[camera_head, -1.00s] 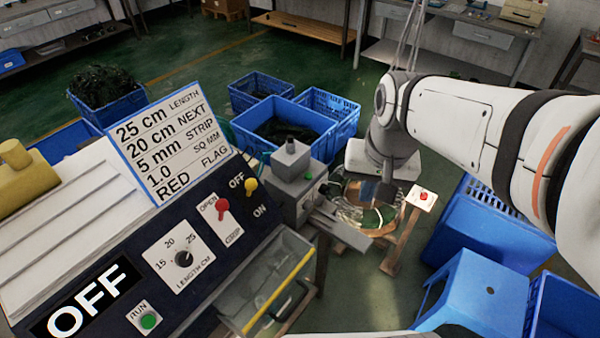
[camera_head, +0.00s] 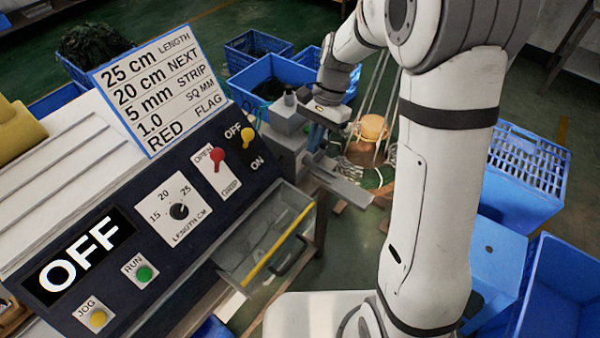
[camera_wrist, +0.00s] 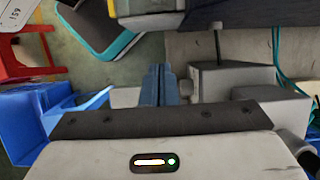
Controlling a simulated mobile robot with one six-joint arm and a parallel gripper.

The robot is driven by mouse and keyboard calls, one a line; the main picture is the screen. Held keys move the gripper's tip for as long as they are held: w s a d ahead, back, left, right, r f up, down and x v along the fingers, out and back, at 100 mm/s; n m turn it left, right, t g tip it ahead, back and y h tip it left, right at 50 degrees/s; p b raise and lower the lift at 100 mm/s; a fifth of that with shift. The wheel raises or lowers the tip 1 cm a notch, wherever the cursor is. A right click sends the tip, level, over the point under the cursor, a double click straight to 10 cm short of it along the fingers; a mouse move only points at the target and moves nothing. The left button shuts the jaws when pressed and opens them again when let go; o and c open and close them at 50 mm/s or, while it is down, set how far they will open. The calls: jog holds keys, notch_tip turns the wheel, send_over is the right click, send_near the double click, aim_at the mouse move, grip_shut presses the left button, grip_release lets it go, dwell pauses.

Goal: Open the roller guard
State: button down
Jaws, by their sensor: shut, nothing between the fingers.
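My gripper shows in the wrist view with its two fingers (camera_wrist: 160,86) together and nothing between them. In the head view my gripper (camera_head: 324,112) is at the grey roller housing (camera_head: 286,120), on the right end of the wire machine. The housing has a small knob on top. In the wrist view the grey housing (camera_wrist: 235,82) lies just right of the fingers, with a thin upright pin. I cannot tell whether the fingers touch it. I cannot clearly make out the guard itself; my gripper partly covers this area.
The control panel (camera_head: 150,230) reads OFF and has a red lever (camera_head: 217,158) and a yellow lever (camera_head: 247,138). A clear bin with a yellow edge (camera_head: 278,245) hangs in front. A wire coil (camera_head: 372,165) stands behind. Blue crates (camera_head: 525,170) stand right.

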jog(key=s+a+f+p, duration=0.1)
jog(key=s+a+f, duration=0.3)
jog(key=s+f, duration=0.1)
jog(key=shift+f+p, duration=0.3)
jog(key=shift+f, duration=0.3)
